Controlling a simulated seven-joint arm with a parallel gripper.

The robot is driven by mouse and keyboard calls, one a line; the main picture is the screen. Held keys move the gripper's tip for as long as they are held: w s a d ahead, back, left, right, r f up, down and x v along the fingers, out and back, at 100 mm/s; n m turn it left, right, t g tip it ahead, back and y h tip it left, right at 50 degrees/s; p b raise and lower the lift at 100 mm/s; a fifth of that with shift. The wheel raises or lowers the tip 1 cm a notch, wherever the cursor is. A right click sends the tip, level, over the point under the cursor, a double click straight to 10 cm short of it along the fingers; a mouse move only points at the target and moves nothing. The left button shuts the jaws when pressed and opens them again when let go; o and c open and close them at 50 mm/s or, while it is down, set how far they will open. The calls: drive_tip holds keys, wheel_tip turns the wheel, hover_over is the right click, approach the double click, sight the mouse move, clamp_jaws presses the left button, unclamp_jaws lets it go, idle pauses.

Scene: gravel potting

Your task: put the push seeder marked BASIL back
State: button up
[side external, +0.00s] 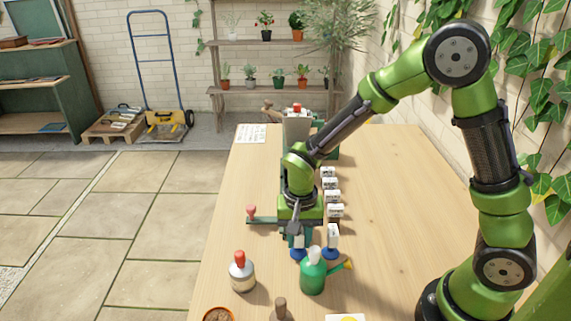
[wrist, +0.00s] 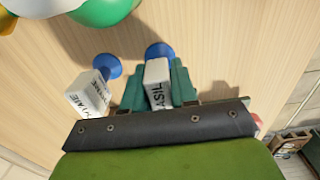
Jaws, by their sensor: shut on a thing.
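The push seeder marked BASIL (wrist: 158,80) is a white block with a blue round end (wrist: 159,50); the first letter of its label is hidden. My gripper (wrist: 158,88) has its teal fingers shut on it, one on each side. In the side external view my gripper (side external: 297,236) points down low over the table and covers most of the seeder; its blue end (side external: 298,254) shows below. I cannot tell whether it touches the table. A second white seeder (wrist: 91,94) with a blue end stands beside it, its label seeming to read THYME; it also shows in the side view (side external: 332,236).
A green watering can (side external: 313,278) stands close in front of the seeders. A red-topped jar (side external: 242,275) is to its left. Several white labelled blocks (side external: 332,196) form a row behind. A pink-knobbed lever (side external: 252,212) sticks out left. The wooden table (side external: 400,220) is clear at right.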

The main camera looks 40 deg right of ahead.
drive_tip(key=o, duration=0.9)
drive_tip(key=shift+f, duration=0.1)
wheel_tip(320, 180, up, 12)
drive_tip(key=shift+s+r, duration=0.1)
drive_tip(key=shift+r, duration=0.15)
drive_tip(key=s+d+r+n+t, duration=0.1)
drive_tip(key=s+r+t, duration=0.1)
drive_tip(key=s+r, duration=0.1)
drive_tip(key=s+d+r+n+t+y, duration=0.1)
drive_tip(key=s+d+r+n+t, duration=0.1)
drive_tip(key=s+r, duration=0.1)
drive_tip(key=s+d+r+n+t+y, duration=0.1)
drive_tip(key=s+r+n+t, duration=0.1)
drive_tip(key=s, duration=0.3)
drive_tip(key=shift+s+d+r+t, duration=0.25)
drive_tip(key=shift+d+r+t, duration=0.1)
drive_tip(key=shift+r+t, duration=0.25)
